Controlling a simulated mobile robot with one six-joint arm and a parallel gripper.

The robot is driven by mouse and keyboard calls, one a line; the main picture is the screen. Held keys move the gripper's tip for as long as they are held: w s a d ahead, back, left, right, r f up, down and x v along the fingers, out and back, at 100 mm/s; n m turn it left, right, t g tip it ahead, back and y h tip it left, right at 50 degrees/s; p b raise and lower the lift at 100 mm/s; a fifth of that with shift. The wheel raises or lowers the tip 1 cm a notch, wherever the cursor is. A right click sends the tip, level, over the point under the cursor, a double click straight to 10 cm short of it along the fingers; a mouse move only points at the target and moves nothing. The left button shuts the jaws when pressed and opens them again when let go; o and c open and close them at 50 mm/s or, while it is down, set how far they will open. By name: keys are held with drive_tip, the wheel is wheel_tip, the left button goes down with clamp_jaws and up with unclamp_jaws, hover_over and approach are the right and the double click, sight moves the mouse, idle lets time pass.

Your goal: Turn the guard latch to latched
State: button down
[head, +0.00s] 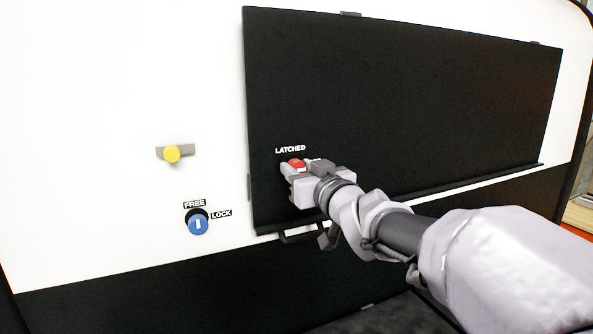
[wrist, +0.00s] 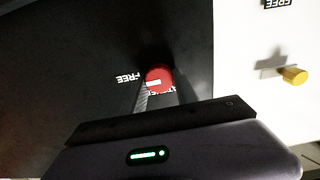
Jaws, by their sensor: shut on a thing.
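The guard latch is a red round knob (head: 297,163) near the lower left of the black panel (head: 400,90), under a white LATCHED label (head: 290,149). It also shows in the wrist view as a red disc (wrist: 159,79) with a white mark on its face. A FREE label (wrist: 129,78) lies beside it there, and another label is partly hidden by the knob and fingers. My gripper (head: 304,167) is at the knob, with its fingers (wrist: 160,95) shut on it. The knob's exact angle is hard to tell.
Left of the panel, on the white wall, are a yellow knob (head: 171,154) on a grey plate and a blue knob (head: 198,222) with FREE and LOCK labels. A dark handle (head: 300,237) sits below the panel's lower left edge, close under my gripper.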

drive_tip(key=shift+f, duration=0.1)
drive_tip(key=shift+a+f+n+b, duration=0.1)
drive_tip(key=shift+n+b, duration=1.9)
drive_tip(key=shift+n, duration=2.35)
drive_tip(key=shift+a+f+n+b, duration=0.1)
drive_tip(key=shift+n+b, duration=1.9)
drive_tip(key=shift+n, duration=2.35)
drive_tip(key=shift+r+n, duration=0.1)
drive_tip(key=shift+n, duration=0.2)
drive_tip(key=c, duration=0.9)
unclamp_jaws()
drive_tip(key=shift+c, duration=0.2)
drive_tip(key=shift+s, duration=0.1)
